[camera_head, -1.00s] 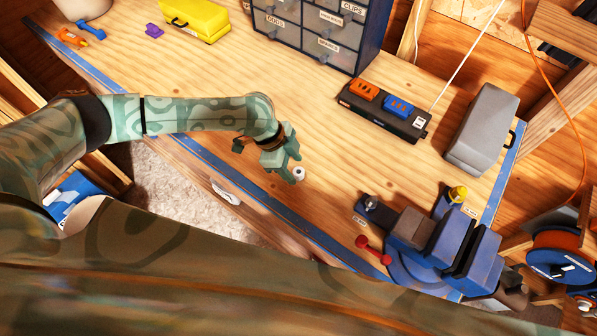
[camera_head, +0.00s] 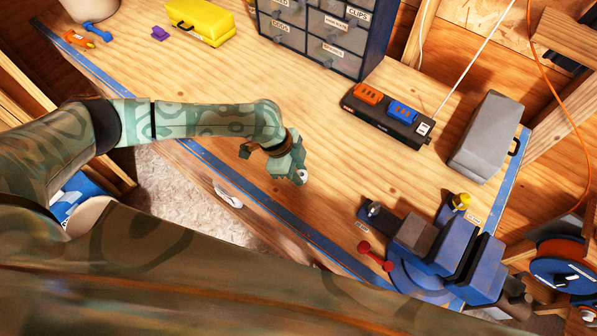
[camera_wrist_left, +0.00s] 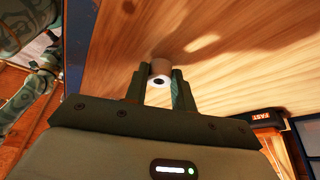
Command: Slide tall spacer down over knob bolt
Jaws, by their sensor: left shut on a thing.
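My left gripper (camera_head: 299,172) is shut on a small pale cylinder with a dark hole, the spacer (camera_head: 303,176), near the front edge of the bench. In the left wrist view the spacer (camera_wrist_left: 159,74) sits between the two fingertips (camera_wrist_left: 159,88), its hole facing the camera. I cannot tell whether it still touches the wood. To the right, a small upright piece with a dark body and a bright top (camera_head: 374,209) and a yellow-topped knob (camera_head: 461,201) stand by the blue vise (camera_head: 427,245). I cannot tell which is the knob bolt. My right gripper is out of view.
A black power strip (camera_head: 386,115), a grey case (camera_head: 485,138) and a drawer cabinet (camera_head: 325,35) stand toward the back. A red-ended vise handle (camera_head: 375,255) juts out at the front. The bench (camera_head: 360,170) between my left gripper and the vise is clear.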

